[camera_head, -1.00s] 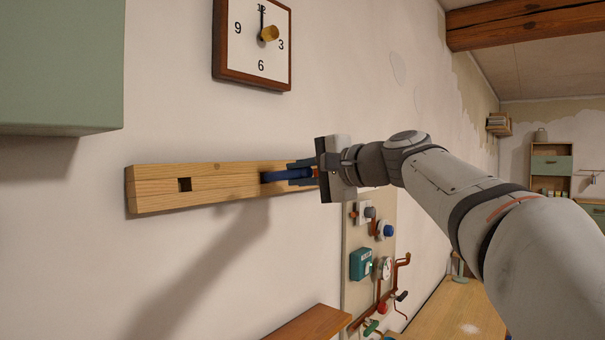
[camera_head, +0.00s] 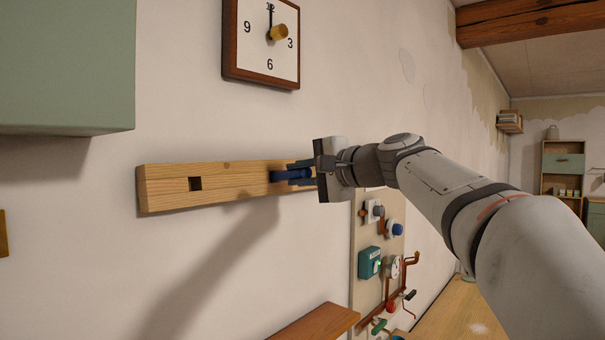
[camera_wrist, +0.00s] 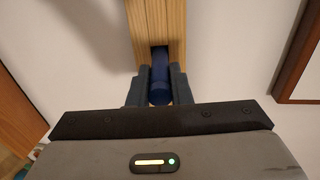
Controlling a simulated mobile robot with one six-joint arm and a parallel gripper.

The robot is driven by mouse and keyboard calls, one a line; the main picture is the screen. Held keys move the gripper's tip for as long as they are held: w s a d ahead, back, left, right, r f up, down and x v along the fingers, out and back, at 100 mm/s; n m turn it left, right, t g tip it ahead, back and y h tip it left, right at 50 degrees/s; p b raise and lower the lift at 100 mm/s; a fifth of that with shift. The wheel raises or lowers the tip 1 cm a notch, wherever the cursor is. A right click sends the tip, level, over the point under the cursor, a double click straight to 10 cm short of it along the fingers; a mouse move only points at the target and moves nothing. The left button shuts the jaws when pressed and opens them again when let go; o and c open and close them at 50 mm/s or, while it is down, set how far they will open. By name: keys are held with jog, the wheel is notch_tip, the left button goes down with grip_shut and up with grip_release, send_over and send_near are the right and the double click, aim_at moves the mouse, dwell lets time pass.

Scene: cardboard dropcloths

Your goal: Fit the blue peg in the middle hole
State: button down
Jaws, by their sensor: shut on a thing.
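The blue peg (camera_head: 288,175) is between the fingers of my gripper (camera_head: 302,172), which is shut on it. The peg points at the wooden bar (camera_head: 230,185) on the wall. In the wrist view the peg (camera_wrist: 160,80) lies between the two dark fingers (camera_wrist: 160,88), and its far end meets a dark opening in the bar (camera_wrist: 156,22). The end appears to be in that hole; how deep I cannot tell. The bar's right part is hidden behind my gripper.
A clock (camera_head: 262,40) hangs above the bar. A green cabinet (camera_head: 65,65) is at upper left. A panel with knobs and levers (camera_head: 368,225) is below my gripper, and a wooden shelf (camera_head: 318,325) is lower. The wall below the bar's left part is clear.

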jog(key=shift+x, duration=0.75)
jog(key=c, duration=1.2)
grip_release()
jog(key=shift+c, duration=0.2)
jog(key=b+v, duration=0.1)
jog(key=v, duration=0.6)
jog(key=shift+s+d+r, duration=0.1)
jog(key=shift+s+d, duration=0.15)
jog(key=shift+d, duration=0.05)
jog(key=s+d+f+n+g+h, duration=0.2)
jog(key=s+d+f+h, duration=0.2)
jog(key=s+f, duration=0.4)
jog(key=s+d+f+n+g+h, duration=0.3)
jog(key=s+f, duration=0.5)
jog(key=f, duration=1.4)
jog(key=s+d+f+n+g+h, duration=0.2)
jog(key=s+d+f+h, duration=0.3)
jog(key=f, duration=1.1)
jog(key=s+d, duration=0.1)
jog(key=s, duration=0.2)
jog(key=shift+n+g+h, duration=0.3)
jog(key=shift+h, duration=0.1)
